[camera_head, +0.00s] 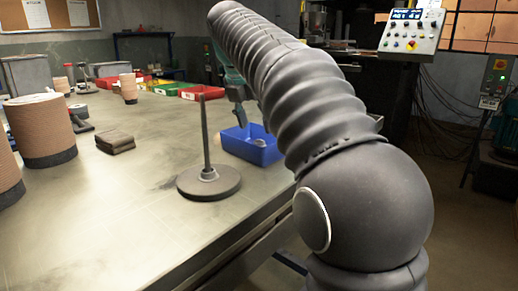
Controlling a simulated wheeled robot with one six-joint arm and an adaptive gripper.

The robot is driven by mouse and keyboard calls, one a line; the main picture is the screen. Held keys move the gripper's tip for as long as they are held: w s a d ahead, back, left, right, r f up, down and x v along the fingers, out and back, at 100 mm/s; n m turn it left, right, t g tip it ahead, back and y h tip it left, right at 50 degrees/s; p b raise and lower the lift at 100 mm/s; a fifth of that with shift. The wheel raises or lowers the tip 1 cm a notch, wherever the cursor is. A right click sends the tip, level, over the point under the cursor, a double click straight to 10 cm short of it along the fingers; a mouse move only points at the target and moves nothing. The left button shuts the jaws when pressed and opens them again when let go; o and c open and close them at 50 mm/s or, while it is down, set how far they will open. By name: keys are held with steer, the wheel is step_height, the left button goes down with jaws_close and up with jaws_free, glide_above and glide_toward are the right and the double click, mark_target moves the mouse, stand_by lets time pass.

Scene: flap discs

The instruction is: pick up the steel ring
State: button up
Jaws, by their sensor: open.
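A blue bin (270,154) stands on the table near its right edge. A small pale grey, round piece (259,142) shows inside it; it may be the steel ring, but it is too small to tell. My gripper (241,118) points down above the back left part of the bin, open and partly hidden behind my arm. I cannot tell its height over the grey piece. No clear steel ring shows elsewhere.
An upright rod on a round base (208,184) stands left of the bin. Disc stacks (40,128) and a dark block (115,142) are at left. Red (147,87), yellow (165,88) and green (202,92) bins line the back. The table's front is clear.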

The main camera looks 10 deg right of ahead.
mark_target(259, 145)
steer(key=shift+b+x, duration=0.75)
steer(key=shift+x, duration=1.85)
steer(key=shift+w+a, duration=0.1)
steer(key=shift+w, duration=0.05)
steer(key=c, duration=0.9)
